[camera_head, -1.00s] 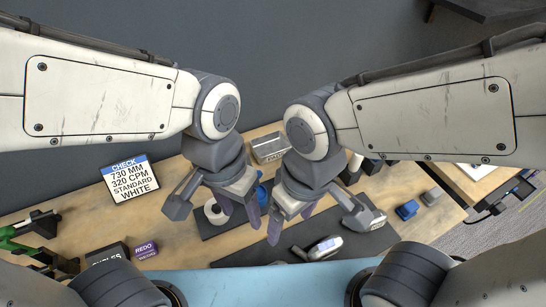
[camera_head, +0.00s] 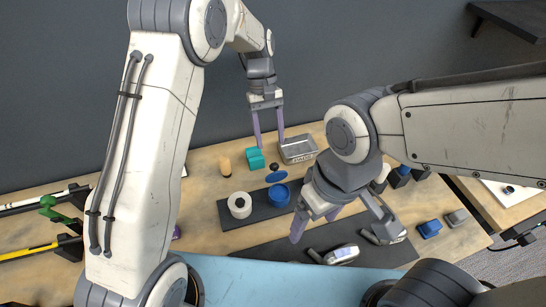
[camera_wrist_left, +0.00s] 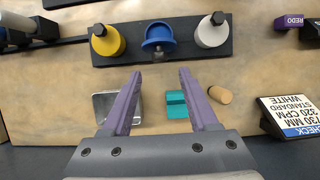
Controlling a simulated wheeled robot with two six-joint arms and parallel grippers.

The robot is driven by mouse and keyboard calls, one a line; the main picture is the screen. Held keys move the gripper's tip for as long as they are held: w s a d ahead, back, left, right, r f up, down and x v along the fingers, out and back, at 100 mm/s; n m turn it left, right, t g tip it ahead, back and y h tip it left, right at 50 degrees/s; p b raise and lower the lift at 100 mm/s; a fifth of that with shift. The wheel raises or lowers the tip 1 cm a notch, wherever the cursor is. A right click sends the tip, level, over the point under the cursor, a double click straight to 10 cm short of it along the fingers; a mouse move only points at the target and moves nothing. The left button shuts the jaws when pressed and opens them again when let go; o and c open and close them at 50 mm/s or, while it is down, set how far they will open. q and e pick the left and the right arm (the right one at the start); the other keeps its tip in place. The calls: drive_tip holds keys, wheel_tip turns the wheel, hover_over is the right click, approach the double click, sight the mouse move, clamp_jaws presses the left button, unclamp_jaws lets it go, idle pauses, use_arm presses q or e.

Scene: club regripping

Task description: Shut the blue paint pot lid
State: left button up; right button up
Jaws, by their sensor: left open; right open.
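The blue paint pot (camera_head: 279,196) stands in the dark rack, its blue lid (camera_head: 276,177) tipped open at the far side. In the left wrist view the raised lid (camera_wrist_left: 159,44) partly hides the pot, between a yellow pot (camera_wrist_left: 106,42) and a white pot (camera_wrist_left: 212,34). My left gripper (camera_head: 269,142) is open and empty, on the far side of the lid; its fingertips (camera_wrist_left: 160,73) straddle the lid's line but stay apart from it. My right gripper (camera_head: 317,222) is open and empty, right of the blue pot, hiding the yellow pot in the head view.
A metal tin (camera_head: 299,149), a teal block (camera_head: 255,158) and a wooden cylinder (camera_head: 225,166) stand behind the rack (camera_head: 229,222). A dark mat (camera_head: 375,255) with grey tools lies in front. A blue block (camera_head: 430,228) is at the right.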

sight(275, 172)
use_arm(q)
drive_tip(key=p+x, duration=0.1)
drive_tip(key=x, duration=0.6)
drive_tip(key=shift+s+f+p, duration=0.1)
drive_tip(key=shift+p, duration=0.2)
clamp_jaws()
